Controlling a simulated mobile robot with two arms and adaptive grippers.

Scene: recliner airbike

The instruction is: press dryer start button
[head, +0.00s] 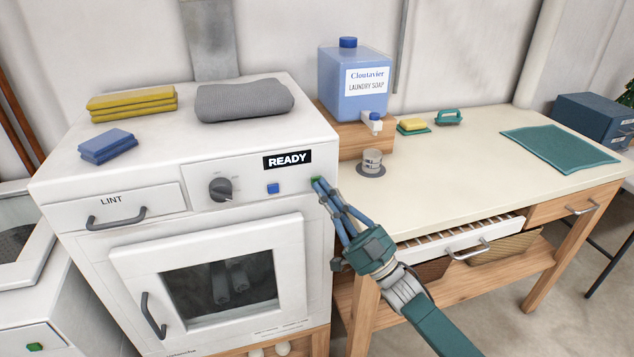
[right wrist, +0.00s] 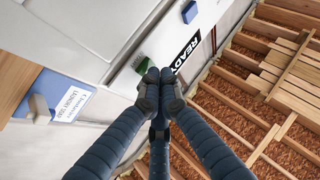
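The white dryer (head: 215,155) stands at the left with its door shut. Its front panel has a grey knob (head: 220,189), a blue button (head: 273,188), a READY display (head: 287,159) and a green button (head: 315,179) at the right end. My right gripper (head: 321,184) is shut and empty, with its fingertips at the green button. In the right wrist view, the green button (right wrist: 140,63) shows just beyond the closed fingertips (right wrist: 156,88). I cannot tell whether they touch it. My left gripper is not in view.
Yellow cloths (head: 132,103), blue cloths (head: 106,146) and a grey towel (head: 244,101) lie on the dryer. A laundry soap dispenser (head: 350,88) stands on a wooden block beside it. The table (head: 470,155) at right has a partly open drawer (head: 465,243).

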